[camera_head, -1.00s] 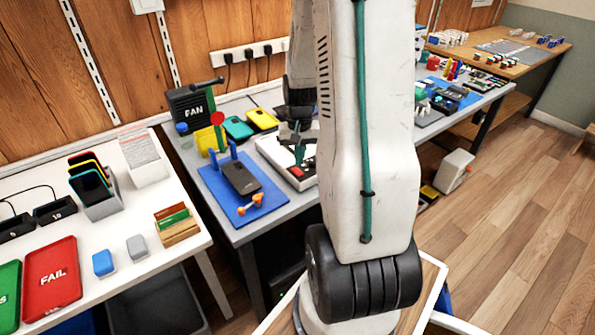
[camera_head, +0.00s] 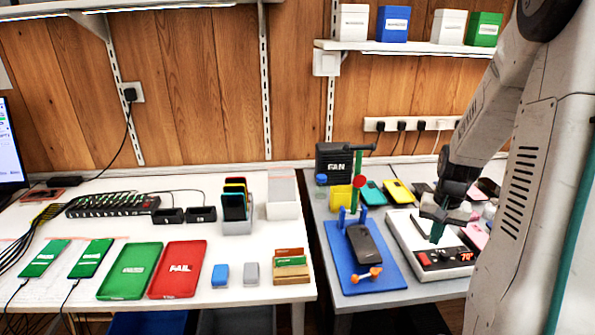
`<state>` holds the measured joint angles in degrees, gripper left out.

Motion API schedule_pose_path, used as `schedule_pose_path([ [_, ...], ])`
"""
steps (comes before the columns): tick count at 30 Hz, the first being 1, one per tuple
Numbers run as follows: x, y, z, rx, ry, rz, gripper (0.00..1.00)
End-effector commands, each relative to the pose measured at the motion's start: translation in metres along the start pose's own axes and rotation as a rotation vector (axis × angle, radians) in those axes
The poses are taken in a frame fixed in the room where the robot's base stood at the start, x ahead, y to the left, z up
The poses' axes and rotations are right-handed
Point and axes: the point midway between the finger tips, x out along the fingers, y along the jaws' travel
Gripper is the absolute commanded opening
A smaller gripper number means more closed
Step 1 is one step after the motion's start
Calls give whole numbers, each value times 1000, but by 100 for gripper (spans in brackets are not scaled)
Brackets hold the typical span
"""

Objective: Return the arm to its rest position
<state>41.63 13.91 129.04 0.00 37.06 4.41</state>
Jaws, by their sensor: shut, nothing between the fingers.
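My arm comes down from the upper right of the picture, with its white links (camera_head: 530,130) filling the right side. My gripper (camera_head: 437,230) hangs at the end of the dark wrist, pointing down, with teal fingertips. It is shut and empty. It is over the white heating plate device (camera_head: 408,240) with red and black controls on the grey bench. I cannot tell how high it is above that device.
A blue mat (camera_head: 375,283) with a dark phone (camera_head: 363,243) and an orange tool lies left of my gripper. A black fan (camera_head: 334,163) and colored phones stand behind. The white table (camera_head: 222,292) holds green and red trays. A shelf (camera_head: 400,47) with boxes hangs above.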

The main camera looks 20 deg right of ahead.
Motion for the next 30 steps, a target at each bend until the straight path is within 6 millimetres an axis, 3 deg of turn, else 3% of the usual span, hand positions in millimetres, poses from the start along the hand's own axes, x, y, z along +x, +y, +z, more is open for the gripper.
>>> schedule_pose_path([
  [5,0,1,8,-7,-36,3,0],
  [8,-2,2,34,-20,-118,8,0],
  [17,-80,-44,123,-219,-172,25,0],
  [21,-117,-66,172,-350,-150,31,0],
  [30,-171,-87,269,-632,-28,12,0],
])
